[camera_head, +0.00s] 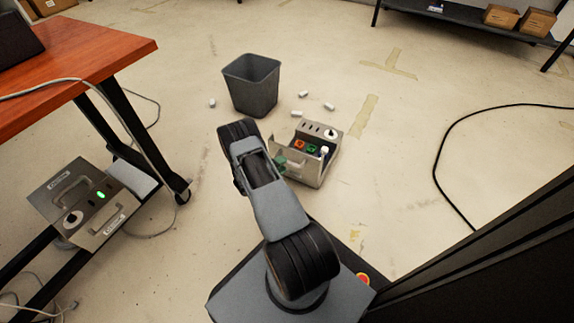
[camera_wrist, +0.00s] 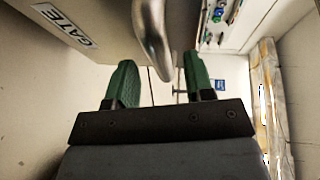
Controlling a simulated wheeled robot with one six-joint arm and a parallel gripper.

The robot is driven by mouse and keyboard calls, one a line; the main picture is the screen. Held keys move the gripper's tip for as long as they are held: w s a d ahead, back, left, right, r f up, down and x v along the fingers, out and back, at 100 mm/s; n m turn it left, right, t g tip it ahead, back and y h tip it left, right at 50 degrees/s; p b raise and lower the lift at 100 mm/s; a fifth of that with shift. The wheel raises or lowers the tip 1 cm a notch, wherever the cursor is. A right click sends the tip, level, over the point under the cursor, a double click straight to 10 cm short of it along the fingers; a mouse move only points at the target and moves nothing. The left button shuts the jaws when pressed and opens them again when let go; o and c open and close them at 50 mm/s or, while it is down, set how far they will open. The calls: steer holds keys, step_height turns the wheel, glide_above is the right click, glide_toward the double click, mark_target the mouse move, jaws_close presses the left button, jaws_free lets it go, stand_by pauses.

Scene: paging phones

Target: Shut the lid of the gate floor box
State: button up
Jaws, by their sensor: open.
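The gate floor box (camera_head: 325,128) is a grey metal box on the floor in the head view, with a knob and slots on its top panel and orange and green parts showing inside. Its lid stands open. In the wrist view the lid (camera_wrist: 105,15) fills the top, with a GATE label (camera_wrist: 64,25) and a curved metal handle (camera_wrist: 153,38). My gripper (camera_wrist: 160,85) is open, its green fingers apart on either side of the handle's lower end. In the head view my gripper (camera_head: 283,163) is at the box's left side, partly hidden by my arm.
A dark waste bin (camera_head: 251,85) stands behind the box, with several small white cylinders around it. A second box (camera_head: 90,205) with a green light sits under the red desk (camera_head: 95,50) at left. A black cable (camera_head: 440,150) lies at right.

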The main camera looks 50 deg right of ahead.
steer(key=shift+s+d+f+b, duration=0.1)
steer(key=shift+d+b, duration=0.1)
steer(key=shift+d, duration=0.55)
steer(key=shift+s+d+f+b, duration=0.1)
steer(key=shift+d+b, duration=0.05)
steer(key=shift+d, duration=0.55)
jaws_close()
